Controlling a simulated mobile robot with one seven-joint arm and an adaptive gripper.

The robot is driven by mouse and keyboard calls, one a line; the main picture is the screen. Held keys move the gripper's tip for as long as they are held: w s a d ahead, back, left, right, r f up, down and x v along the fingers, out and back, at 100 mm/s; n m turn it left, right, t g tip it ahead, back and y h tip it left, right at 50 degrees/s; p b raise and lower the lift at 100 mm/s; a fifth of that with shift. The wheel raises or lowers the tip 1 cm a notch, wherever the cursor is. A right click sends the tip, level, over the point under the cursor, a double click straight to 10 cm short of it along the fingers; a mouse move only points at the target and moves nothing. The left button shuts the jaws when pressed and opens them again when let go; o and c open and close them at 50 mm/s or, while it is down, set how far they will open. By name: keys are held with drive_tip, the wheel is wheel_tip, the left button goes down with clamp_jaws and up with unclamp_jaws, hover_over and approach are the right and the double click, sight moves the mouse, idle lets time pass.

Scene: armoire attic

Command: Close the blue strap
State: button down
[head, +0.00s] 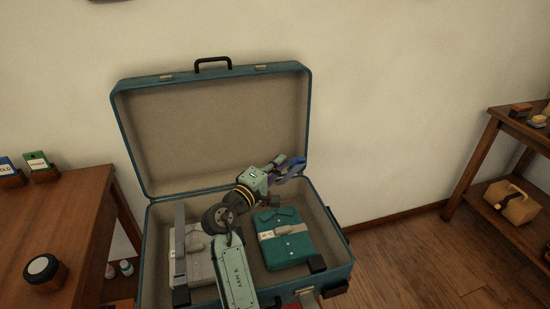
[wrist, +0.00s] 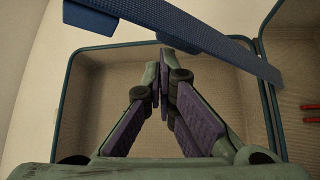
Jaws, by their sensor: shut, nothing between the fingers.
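The blue strap (wrist: 225,50) crosses the top of the wrist view, slanting down from upper left to right. A thicker blue block sits at its left end. In the head view a blue piece shows by my gripper (head: 292,166), but strap and finger pads are hard to tell apart there. In the wrist view my gripper (wrist: 163,80) is shut and empty, its purple-padded fingers meeting just below the strap. I cannot tell whether they touch it. The open suitcase (head: 130,140) has its lid up, and my gripper is over its right side.
A folded teal shirt (head: 290,245) and a folded grey shirt (head: 200,267) lie in the suitcase. A wooden table (head: 75,215) stands left, and a wooden shelf (head: 485,150) stands right. Floor between suitcase and shelf is clear.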

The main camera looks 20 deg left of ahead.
sight(292, 173)
drive_tip(key=shift+s+d+f+b, duration=0.4)
drive_tip(key=shift+s+f, duration=0.2)
drive_tip(key=shift+s, duration=0.05)
drive_tip(key=shift+s+d+f+b, duration=0.4)
drive_tip(key=shift+s+f, duration=0.15)
drive_tip(key=shift+s, duration=0.05)
drive_tip(key=shift+s+d+f+b, duration=0.3)
drive_tip(key=shift+s+d+f, duration=0.15)
drive_tip(key=shift+s+f, duration=0.2)
